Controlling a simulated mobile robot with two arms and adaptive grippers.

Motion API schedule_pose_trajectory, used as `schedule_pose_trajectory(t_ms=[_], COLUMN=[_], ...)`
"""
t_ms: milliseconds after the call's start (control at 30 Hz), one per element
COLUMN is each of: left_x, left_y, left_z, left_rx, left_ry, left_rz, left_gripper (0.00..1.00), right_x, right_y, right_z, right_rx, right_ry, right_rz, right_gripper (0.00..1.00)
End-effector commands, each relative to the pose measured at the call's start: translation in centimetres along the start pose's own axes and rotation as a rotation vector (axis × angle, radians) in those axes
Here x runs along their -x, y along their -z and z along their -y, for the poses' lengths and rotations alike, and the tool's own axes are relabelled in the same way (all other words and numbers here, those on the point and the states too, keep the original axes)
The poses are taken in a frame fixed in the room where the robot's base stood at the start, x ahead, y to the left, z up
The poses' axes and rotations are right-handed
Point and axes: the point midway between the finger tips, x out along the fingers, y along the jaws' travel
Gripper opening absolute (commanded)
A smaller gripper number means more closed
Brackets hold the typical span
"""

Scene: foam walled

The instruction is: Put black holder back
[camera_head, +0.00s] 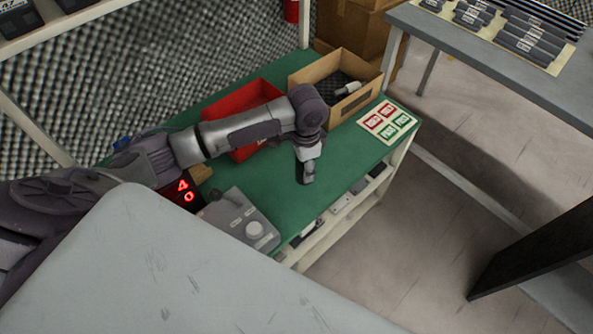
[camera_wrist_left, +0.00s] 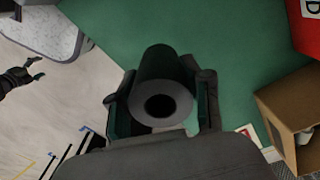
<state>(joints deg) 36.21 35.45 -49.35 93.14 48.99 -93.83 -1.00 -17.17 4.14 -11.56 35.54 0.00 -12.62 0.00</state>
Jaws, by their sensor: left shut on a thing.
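The black holder (camera_wrist_left: 162,92) is a dark, hollow cylinder with a grey ring-shaped end and a round hole, seen in the left wrist view. My left gripper (camera_wrist_left: 162,108) is shut on it, one finger on each side. In the head view my left gripper (camera_head: 306,172) points down over the green bench top (camera_head: 335,155), near its front edge. The holder is hard to make out there, and I cannot tell whether it touches the bench. My right gripper (camera_wrist_left: 35,70) shows at the left edge of the left wrist view, away from the bench, with its fingers apart.
A red bin (camera_head: 215,112) and a cardboard box (camera_head: 318,65) with a light item stand behind the gripper. A label sheet (camera_head: 387,122) lies to the right. A grey device with a knob (camera_head: 240,220) stands to the left. Small items fill the shelf below (camera_head: 345,205).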

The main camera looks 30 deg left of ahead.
Motion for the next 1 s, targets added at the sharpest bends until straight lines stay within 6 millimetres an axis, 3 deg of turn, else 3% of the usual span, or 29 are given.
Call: schedule_pose_trajectory(t_ms=[100, 233, 367, 600, 1000], left_x=[-1.3, -1.9, -2.6, -5.8, -6.3], left_y=[-0.6, -0.8, -0.9, -0.9, -0.9], left_z=[2.1, 3.1, 3.2, 3.2, 3.2], left_rx=[0.004, 0.000, 0.000, 0.000, 0.000], left_ry=[0.000, -0.001, -0.002, -0.001, -0.001], left_rz=[0.001, -0.001, -0.001, 0.001, -0.002], left_gripper=[0.11, 0.11, 0.11, 0.11, 0.11], right_x=[-0.2, -0.3, -0.3, -0.6, -0.5], right_y=[0.5, 0.4, 0.2, -0.2, -0.4], right_z=[-0.3, -0.6, -0.8, -0.8, -0.8], right_rx=[0.001, 0.002, 0.003, 0.002, 0.001], right_ry=[-0.004, -0.007, -0.010, -0.010, -0.010], right_rz=[-0.008, -0.007, -0.005, 0.002, 0.005], right_gripper=[0.78, 0.78, 0.78, 0.78, 0.78])
